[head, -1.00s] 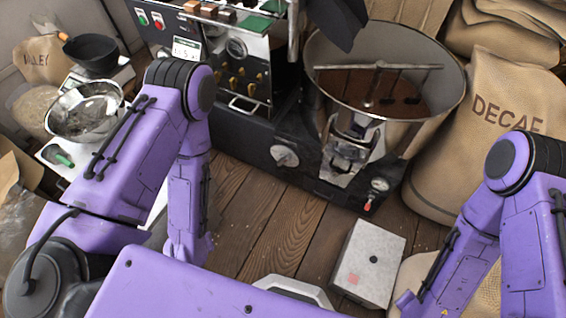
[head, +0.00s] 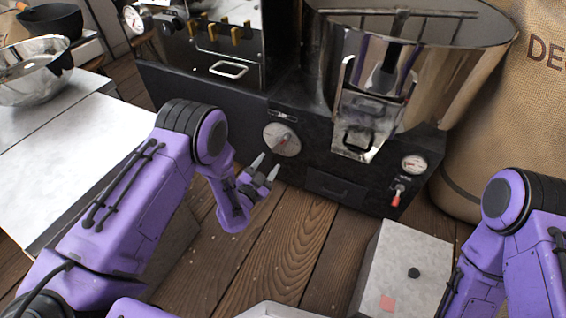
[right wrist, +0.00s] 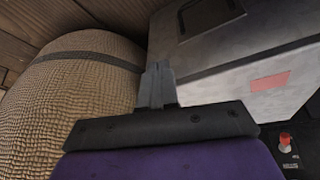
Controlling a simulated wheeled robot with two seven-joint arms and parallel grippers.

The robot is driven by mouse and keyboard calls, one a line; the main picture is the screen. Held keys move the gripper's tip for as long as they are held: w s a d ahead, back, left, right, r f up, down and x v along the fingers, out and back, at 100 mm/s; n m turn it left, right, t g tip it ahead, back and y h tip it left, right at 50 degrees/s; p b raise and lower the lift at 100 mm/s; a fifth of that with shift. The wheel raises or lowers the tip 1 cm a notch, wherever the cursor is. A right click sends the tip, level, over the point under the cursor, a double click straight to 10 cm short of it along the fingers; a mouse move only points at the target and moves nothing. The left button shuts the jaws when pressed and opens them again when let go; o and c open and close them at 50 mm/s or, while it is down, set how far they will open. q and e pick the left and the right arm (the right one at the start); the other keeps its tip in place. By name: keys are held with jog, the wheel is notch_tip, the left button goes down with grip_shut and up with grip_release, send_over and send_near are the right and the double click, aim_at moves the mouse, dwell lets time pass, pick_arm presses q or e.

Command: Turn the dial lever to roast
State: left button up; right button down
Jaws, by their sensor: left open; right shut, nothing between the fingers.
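The dial (head: 282,139) is a round pale metal disc on the dark front of the roaster, in the middle of the head view. Its lever shows only as a faint reddish line on the face, and its marks are too small to read. My left gripper (head: 265,167) is open and empty just below the dial, its fingertips apart from each other, close to the panel. I cannot tell if a finger touches it. My right gripper (right wrist: 158,80) is shut and empty in the right wrist view, beside a grey box.
The grey box (head: 405,268) with a black knob stands on the plank floor. A red-handled switch (head: 397,196) and a gauge (head: 414,164) are right of the chute (head: 362,130). A burlap sack (head: 490,120) is at the right, a metal bowl (head: 30,75) at the left.

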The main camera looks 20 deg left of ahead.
aim_at(283, 142)
pick_arm(q)
jog(key=w+b, duration=0.1)
jog(key=w, duration=0.2)
jog(key=w+d+b, duration=0.1)
jog(key=w, duration=0.3)
jog(key=w+d+b, duration=0.1)
jog(key=w+b, duration=0.1)
jog(key=w, duration=0.1)
jog(key=shift+w+f, duration=0.1)
jog(key=shift+w, duration=0.25)
jog(key=shift+w+d, duration=0.1)
jog(key=shift+w, duration=0.2)
grip_shut()
pick_arm(e)
jog(key=f, duration=0.1)
jog(key=s+f+n+g+y, duration=0.1)
jog(key=f, duration=0.1)
jog(key=s+f+n+g, duration=0.1)
jog(key=shift+s+a+f, duration=0.25)
jog(key=shift+a+f, duration=0.05)
